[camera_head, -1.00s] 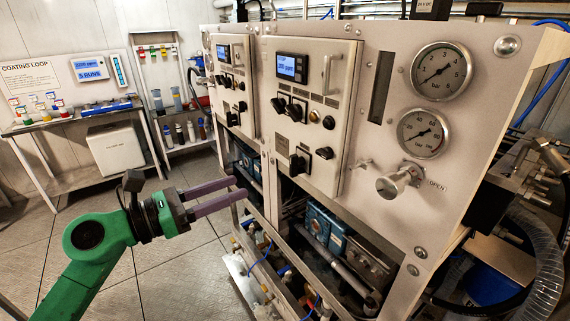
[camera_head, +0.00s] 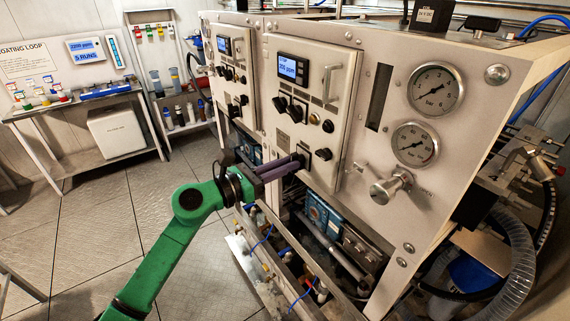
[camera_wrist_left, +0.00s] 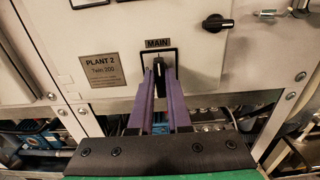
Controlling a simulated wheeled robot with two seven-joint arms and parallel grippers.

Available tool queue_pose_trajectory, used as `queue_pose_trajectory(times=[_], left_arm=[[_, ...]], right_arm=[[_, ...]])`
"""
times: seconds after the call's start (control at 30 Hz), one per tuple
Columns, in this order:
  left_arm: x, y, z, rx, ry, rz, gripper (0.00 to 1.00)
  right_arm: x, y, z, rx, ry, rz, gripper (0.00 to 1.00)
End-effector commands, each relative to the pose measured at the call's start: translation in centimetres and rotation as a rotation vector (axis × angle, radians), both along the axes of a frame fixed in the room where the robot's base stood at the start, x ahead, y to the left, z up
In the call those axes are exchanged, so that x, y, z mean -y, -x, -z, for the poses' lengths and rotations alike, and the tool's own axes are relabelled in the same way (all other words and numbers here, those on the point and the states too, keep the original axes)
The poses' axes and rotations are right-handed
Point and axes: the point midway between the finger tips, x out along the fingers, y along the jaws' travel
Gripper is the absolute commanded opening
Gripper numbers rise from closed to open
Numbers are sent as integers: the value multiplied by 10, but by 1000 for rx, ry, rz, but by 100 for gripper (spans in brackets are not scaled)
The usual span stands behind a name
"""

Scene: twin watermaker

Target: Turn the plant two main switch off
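The plant two main switch is a black knob (camera_wrist_left: 158,72) in a black frame under a MAIN label (camera_wrist_left: 158,43) in the wrist view. Its handle looks upright. My left gripper (camera_wrist_left: 160,76) is open, with one purple finger on each side of the knob. I cannot tell whether the fingers touch it. In the head view the left gripper (camera_head: 297,161) reaches the lower part of the nearer panel and mostly hides the switch. A PLANT 2 plate (camera_wrist_left: 104,69) is left of the switch. My right gripper is not in view.
Other black knobs (camera_head: 289,106) and a lit display (camera_head: 292,68) are higher on the same panel. A handle (camera_head: 330,83) stands out beside the display. Gauges (camera_head: 436,89) and a metal valve knob (camera_head: 388,190) are to the right. Pipework lies below the panel.

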Motion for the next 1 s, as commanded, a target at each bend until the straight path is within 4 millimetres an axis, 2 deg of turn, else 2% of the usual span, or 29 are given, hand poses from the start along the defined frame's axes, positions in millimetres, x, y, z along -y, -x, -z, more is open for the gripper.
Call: queue_pose_trajectory(times=[0.47, 1.0], left_arm=[[0, 0, 0, -49, 33, 0, 0], [0, 0, -2, -393, 282, 1, 0]], right_arm=[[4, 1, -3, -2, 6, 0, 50], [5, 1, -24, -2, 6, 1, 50]])
